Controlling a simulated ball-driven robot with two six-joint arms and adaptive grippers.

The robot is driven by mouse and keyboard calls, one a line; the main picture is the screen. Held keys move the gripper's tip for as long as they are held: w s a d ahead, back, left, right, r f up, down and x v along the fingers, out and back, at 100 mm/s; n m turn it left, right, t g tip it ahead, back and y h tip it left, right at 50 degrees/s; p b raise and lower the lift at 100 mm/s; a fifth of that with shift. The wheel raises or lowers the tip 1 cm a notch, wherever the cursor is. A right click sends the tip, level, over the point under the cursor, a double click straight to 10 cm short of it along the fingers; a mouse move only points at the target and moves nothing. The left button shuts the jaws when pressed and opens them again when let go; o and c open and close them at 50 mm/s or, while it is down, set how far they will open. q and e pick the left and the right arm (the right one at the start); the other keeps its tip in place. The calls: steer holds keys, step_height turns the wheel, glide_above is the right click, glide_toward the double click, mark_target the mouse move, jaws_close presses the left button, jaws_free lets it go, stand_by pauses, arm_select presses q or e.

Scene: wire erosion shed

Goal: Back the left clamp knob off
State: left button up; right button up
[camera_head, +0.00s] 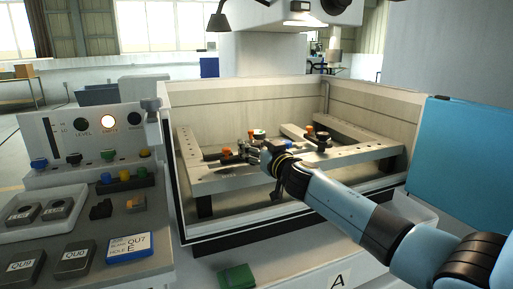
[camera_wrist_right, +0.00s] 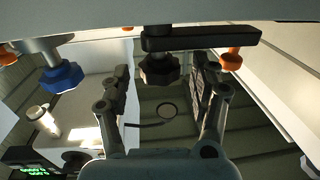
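The left clamp is on the work frame (camera_head: 215,182) inside the tank, with an orange knob (camera_head: 227,151) near its end. My right gripper (camera_head: 262,156) is at this clamp, small and partly merged with it in the head view. In the right wrist view, my right gripper (camera_wrist_right: 160,82) is open, one finger on each side of a black lobed knob (camera_wrist_right: 159,70). Gaps show between the knob and both fingers. The knob hangs below a dark clamp bar (camera_wrist_right: 205,39) in that picture. It appears to be the left clamp's knob. My left gripper is out of view.
A second clamp with an orange knob (camera_head: 310,129) stands farther right on the frame. A blue knob (camera_wrist_right: 62,76) is left of the fingers in the wrist view. The tank wall (camera_head: 285,215) rises in front, and a control panel (camera_head: 75,135) stands at left.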

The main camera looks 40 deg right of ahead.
steer(key=c, duration=1.1)
steer(key=shift+y, duration=0.4)
